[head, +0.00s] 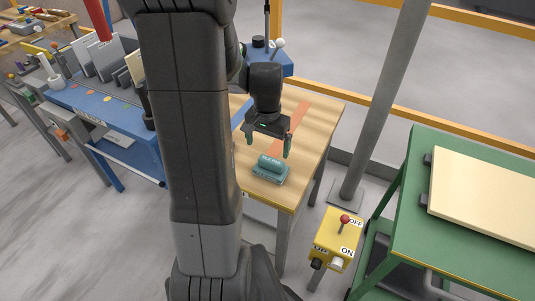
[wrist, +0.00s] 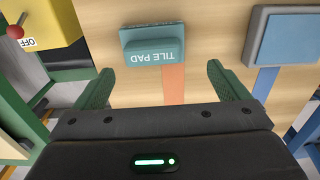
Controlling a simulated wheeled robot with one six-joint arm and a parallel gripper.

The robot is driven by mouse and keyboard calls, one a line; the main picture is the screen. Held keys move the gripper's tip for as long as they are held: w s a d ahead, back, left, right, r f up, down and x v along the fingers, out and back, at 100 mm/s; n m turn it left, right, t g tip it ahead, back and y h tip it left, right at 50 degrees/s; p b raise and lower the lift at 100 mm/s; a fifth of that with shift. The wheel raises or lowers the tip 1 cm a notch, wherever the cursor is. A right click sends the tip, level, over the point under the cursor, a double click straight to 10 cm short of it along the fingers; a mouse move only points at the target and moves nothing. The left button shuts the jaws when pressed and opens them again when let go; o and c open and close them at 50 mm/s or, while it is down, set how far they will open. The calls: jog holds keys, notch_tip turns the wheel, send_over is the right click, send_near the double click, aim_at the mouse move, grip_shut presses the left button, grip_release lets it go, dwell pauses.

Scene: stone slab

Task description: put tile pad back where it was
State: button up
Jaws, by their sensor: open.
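The tile pad (head: 270,168) is a teal block with a raised handle. It lies on the light wooden table (head: 310,130) near its front edge. In the wrist view the tile pad (wrist: 153,45) shows its "TILE PAD" label upside down, at the top middle. My gripper (head: 268,146) is above and just behind the pad, pointing down, with its green fingers apart and nothing between them. In the wrist view my gripper (wrist: 165,85) has a finger on each side, and the pad lies beyond the fingertips. An orange strip (wrist: 174,84) on the table runs from the pad toward my gripper.
A blue square pad on a grey base (wrist: 285,38) lies on the table at the right of the wrist view, with a blue strip. A yellow switch box (head: 336,238) stands by the table's front right. A green bench (head: 415,180) is at right, a blue rack (head: 105,120) at left.

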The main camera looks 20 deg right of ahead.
aim_at(267, 160)
jog(key=shift+r, duration=2.35)
